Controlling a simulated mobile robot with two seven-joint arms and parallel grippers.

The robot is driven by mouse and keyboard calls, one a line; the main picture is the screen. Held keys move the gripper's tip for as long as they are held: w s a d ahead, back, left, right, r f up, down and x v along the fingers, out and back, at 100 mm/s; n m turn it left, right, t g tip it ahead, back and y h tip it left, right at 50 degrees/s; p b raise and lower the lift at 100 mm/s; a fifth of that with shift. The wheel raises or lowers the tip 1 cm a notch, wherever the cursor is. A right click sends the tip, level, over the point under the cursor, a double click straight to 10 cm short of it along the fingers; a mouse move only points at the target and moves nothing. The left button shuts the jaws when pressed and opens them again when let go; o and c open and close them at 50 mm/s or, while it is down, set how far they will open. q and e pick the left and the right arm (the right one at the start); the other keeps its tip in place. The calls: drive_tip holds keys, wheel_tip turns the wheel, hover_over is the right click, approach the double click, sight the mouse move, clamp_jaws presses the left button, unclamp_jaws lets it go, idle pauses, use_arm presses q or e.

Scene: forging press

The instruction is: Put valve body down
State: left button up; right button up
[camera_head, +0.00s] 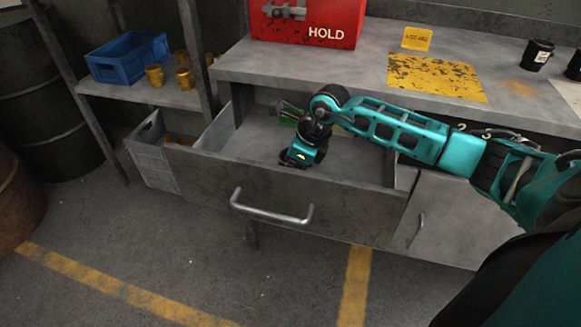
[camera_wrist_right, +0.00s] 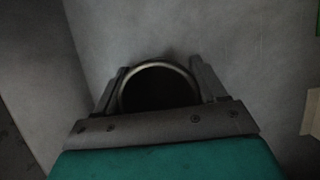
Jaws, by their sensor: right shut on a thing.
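The valve body (camera_wrist_right: 158,92) shows in the right wrist view as a round part with a pale metal rim and a dark hollow. My right gripper (camera_wrist_right: 160,98) is shut on it, with one finger on each side. In the head view my right gripper (camera_head: 292,163) points down inside the open drawer (camera_head: 275,196), close to its front wall. The valve body is mostly hidden there by the gripper. I cannot tell whether it touches the drawer floor. My left gripper is not in view.
A green item (camera_head: 288,120) lies at the back of the drawer. The drawer floor right of my gripper looks clear. The workbench (camera_head: 345,72) above carries a red HOLD box (camera_head: 308,22), a yellow worn mat (camera_head: 435,78) and black cups (camera_head: 537,55). A blue bin (camera_head: 125,58) stands left.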

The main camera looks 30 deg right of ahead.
drive_tip(key=shift+r, duration=0.1)
drive_tip(key=o, duration=1.4)
drive_tip(key=shift+c, duration=0.2)
drive_tip(key=shift+s+d+r, duration=0.1)
drive_tip(key=shift+r, duration=0.25)
drive_tip(key=p+v, duration=0.2)
drive_tip(key=v, duration=0.9)
drive_tip(key=shift+r, duration=0.15)
drive_tip(key=shift+d, duration=0.1)
